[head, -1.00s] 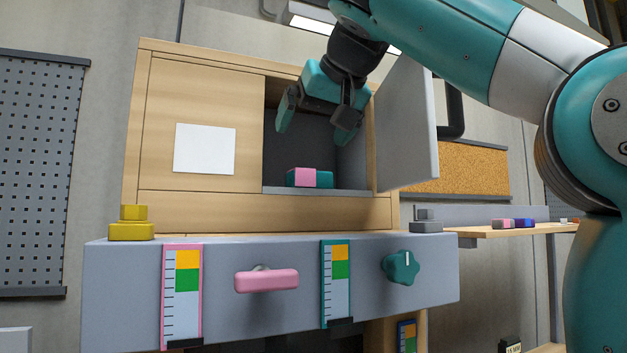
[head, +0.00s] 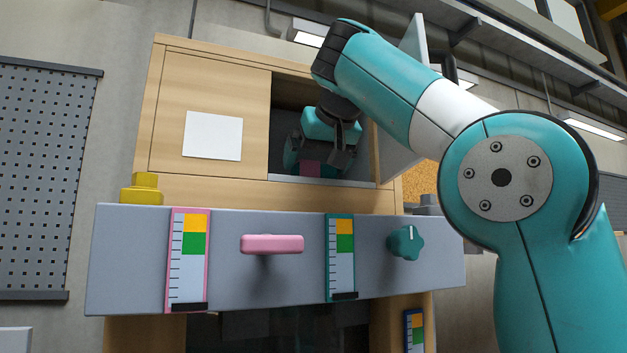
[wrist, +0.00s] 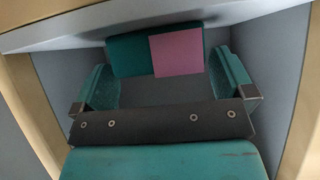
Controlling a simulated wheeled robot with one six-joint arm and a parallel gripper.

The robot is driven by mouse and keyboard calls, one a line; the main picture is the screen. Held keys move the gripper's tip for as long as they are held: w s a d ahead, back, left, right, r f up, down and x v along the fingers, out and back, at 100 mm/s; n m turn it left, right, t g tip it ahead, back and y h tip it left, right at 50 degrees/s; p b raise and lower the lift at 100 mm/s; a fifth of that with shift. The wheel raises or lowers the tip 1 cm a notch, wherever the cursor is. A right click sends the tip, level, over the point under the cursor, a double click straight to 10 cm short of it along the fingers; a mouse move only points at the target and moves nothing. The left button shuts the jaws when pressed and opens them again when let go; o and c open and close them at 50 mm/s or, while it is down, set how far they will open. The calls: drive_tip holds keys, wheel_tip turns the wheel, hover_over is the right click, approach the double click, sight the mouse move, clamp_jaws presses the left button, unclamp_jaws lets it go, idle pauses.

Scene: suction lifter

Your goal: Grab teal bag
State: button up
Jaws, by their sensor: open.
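The teal bag is a small teal block with a pink patch, lying on the floor of the open cabinet compartment. In the wrist view the bag (wrist: 128,56) is at the top centre, between the tips of the two fingers. In the head view mostly the pink patch of the bag (head: 311,169) shows; my gripper hides much of the rest. My gripper (head: 317,160) is inside the compartment, pointing down at the bag. In the wrist view my gripper (wrist: 162,66) is open, with a teal finger on each side and gaps to the bag.
The wooden cabinet (head: 205,90) has a closed left door with a white sheet. Its open grey door (head: 405,150) stands right of the compartment, close to my arm. Below is a grey panel (head: 120,260) with a pink handle (head: 272,244) and a teal knob (head: 405,243).

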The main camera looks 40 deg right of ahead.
drive_tip(key=c, duration=0.7)
drive_tip(key=shift+c, duration=0.2)
drive_tip(key=shift+r, duration=0.15)
